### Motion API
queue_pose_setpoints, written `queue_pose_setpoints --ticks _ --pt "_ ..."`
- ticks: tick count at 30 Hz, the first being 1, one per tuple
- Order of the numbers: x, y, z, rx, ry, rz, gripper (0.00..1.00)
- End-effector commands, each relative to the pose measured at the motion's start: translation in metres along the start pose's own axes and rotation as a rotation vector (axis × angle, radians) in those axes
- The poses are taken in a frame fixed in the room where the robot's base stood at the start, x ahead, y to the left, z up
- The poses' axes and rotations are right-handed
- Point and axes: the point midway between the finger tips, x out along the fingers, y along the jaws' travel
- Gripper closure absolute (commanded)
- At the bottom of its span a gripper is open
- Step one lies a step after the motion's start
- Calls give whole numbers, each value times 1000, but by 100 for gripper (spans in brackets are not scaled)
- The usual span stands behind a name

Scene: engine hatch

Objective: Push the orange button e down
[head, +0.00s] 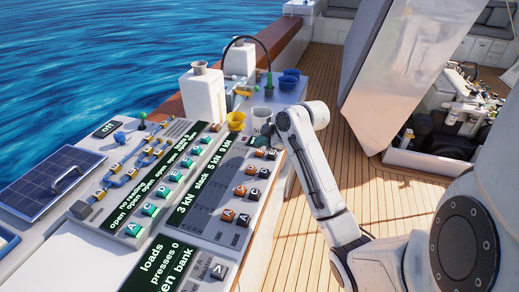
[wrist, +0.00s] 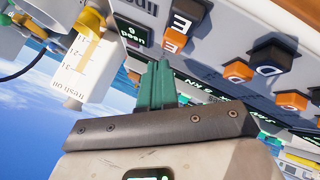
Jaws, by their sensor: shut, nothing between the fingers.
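The orange button e (wrist: 173,41) shows in the wrist view on the grey panel, just above and to the right of my fingertips in the picture. A black button marked E sits beside it. My gripper (wrist: 160,66) has its teal fingers together with nothing between them. A small gap shows between the tips and the orange button; I cannot tell the depth. In the head view my gripper (head: 259,143) is at the far end of the console's button rows, and I cannot make out button e there.
Orange button d (wrist: 237,70) and black button D (wrist: 272,54) lie close by. A white graduated container (wrist: 88,70) stands at the left of the wrist view. A yellow funnel (head: 236,121) is near my gripper. A raised hatch lid (head: 400,65) is at right; deck between is clear.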

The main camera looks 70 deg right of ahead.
Motion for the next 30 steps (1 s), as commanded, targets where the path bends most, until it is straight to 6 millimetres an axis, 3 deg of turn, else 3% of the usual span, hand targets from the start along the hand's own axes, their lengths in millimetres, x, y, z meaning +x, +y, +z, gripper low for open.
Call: queue_pose_setpoints --ticks 8,23,30 --pt "-3 3 -3 -1 0 1 100" --pt "-34 25 -25 0 1 1 100" --pt "-35 25 -25 0 0 0 100"
